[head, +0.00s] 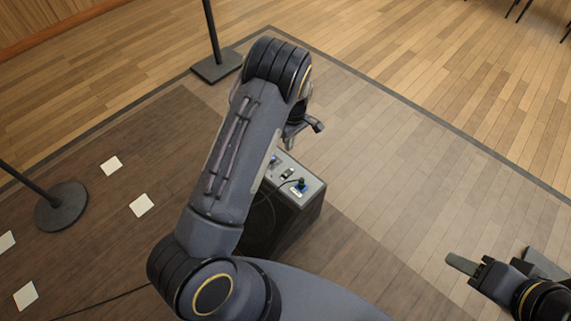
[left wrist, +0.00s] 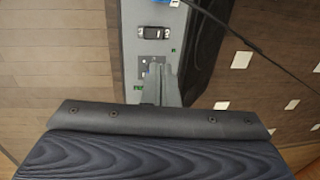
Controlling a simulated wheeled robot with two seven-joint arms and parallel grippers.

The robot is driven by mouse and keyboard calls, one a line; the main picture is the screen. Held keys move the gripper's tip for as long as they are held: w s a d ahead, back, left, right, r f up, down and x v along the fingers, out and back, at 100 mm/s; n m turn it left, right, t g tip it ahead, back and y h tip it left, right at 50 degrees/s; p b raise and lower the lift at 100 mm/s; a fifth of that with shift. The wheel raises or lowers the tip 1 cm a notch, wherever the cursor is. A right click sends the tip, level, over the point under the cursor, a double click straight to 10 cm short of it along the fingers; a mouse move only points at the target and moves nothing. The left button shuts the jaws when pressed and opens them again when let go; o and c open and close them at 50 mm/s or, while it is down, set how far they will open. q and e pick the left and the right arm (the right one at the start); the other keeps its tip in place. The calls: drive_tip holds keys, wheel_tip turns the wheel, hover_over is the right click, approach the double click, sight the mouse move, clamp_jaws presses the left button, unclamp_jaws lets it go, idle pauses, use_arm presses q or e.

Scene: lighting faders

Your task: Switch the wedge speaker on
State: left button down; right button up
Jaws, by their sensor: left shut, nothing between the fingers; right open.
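The wedge speaker (head: 312,211) is a dark box on the stage floor, partly hidden behind my left arm. Its light grey panel (head: 312,185) faces up and carries a dark switch (head: 287,173) and a blue plug with a cable (head: 301,185). In the left wrist view the black rocker switch (left wrist: 152,33) sits on the panel, with small green marks lower down. My left gripper (left wrist: 156,70) is shut and empty over the panel, below the switch in that view; contact cannot be told. My right gripper (head: 463,265) is open, far right of the speaker.
Stands with a square base (head: 217,66) and a round base (head: 62,206) rise from the floor at the left. White squares (head: 141,205) lie on the dark boards. A thin cable runs across the floor. The floor right of the speaker is clear.

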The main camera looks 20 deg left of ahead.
sight(288, 172)
use_arm(q)
drive_tip(key=f+b, duration=0.1)
drive_tip(key=f, duration=0.3)
drive_tip(key=s+f+b, duration=0.1)
drive_tip(key=f+b, duration=0.1)
drive_tip(key=f, duration=0.3)
drive_tip(key=f+b, duration=0.1)
drive_tip(key=f, duration=0.3)
drive_tip(key=shift+s+a+f, duration=0.25)
drive_tip(key=shift+s+f, duration=0.05)
drive_tip(key=shift+f, duration=0.1)
drive_tip(key=shift+s+f+b, duration=0.2)
drive_tip(key=shift+f+b, duration=0.05)
drive_tip(key=shift+b, duration=0.15)
drive_tip(key=shift+w+f, duration=0.1)
drive_tip(key=shift+w, duration=0.15)
drive_tip(key=shift+w+d+b, duration=0.25)
drive_tip(key=shift+w+b, duration=0.2)
drive_tip(key=shift+w, duration=0.15)
